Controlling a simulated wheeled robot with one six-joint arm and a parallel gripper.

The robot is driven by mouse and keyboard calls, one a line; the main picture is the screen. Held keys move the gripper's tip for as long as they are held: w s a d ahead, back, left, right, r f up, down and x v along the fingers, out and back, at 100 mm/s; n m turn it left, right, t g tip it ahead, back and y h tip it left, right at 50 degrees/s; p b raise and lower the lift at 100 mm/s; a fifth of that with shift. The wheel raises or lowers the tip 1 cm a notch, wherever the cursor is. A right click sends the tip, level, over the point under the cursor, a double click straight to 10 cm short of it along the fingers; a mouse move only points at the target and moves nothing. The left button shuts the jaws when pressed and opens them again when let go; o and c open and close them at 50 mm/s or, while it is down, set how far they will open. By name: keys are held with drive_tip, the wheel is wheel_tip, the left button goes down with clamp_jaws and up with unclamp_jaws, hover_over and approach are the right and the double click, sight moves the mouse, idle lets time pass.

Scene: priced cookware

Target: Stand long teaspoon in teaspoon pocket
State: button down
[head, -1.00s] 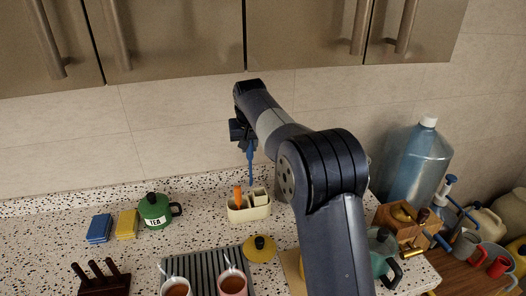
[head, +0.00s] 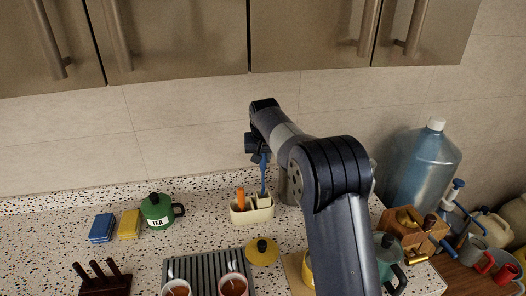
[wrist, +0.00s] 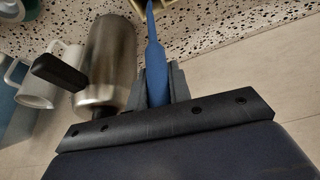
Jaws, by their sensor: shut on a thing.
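My gripper (head: 261,158) is shut on the long blue teaspoon (head: 264,178), which hangs nearly upright below it. In the wrist view, the blue handle (wrist: 155,62) runs between the fingers toward the counter. The cream caddy (head: 251,216) stands on the counter directly below. An orange-handled utensil (head: 240,198) stands in its left part. The teaspoon's lower end is at the caddy's right part. I cannot tell how far it is inside, or whether it touches the walls.
A steel flask (wrist: 110,60) stands close beside my gripper, with white mugs (wrist: 38,85) near it. The green tea canister (head: 157,211) and sponges (head: 101,228) are to the left. A ribbed tray (head: 205,268) with cups is in front. The wall is behind.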

sight(263, 175)
wheel_tip(263, 175, down, 2)
drive_tip(key=shift+f, duration=0.2)
drive_tip(key=shift+f+b, duration=2.2)
drive_tip(key=shift+f, duration=1.15)
drive_tip(key=c, duration=1.2)
unclamp_jaws()
drive_tip(key=shift+r, duration=0.1)
drive_tip(key=b+v, duration=0.2)
drive_tip(key=v, duration=0.8)
drive_tip(key=shift+r, duration=0.3)
drive_tip(key=shift+s, duration=0.15)
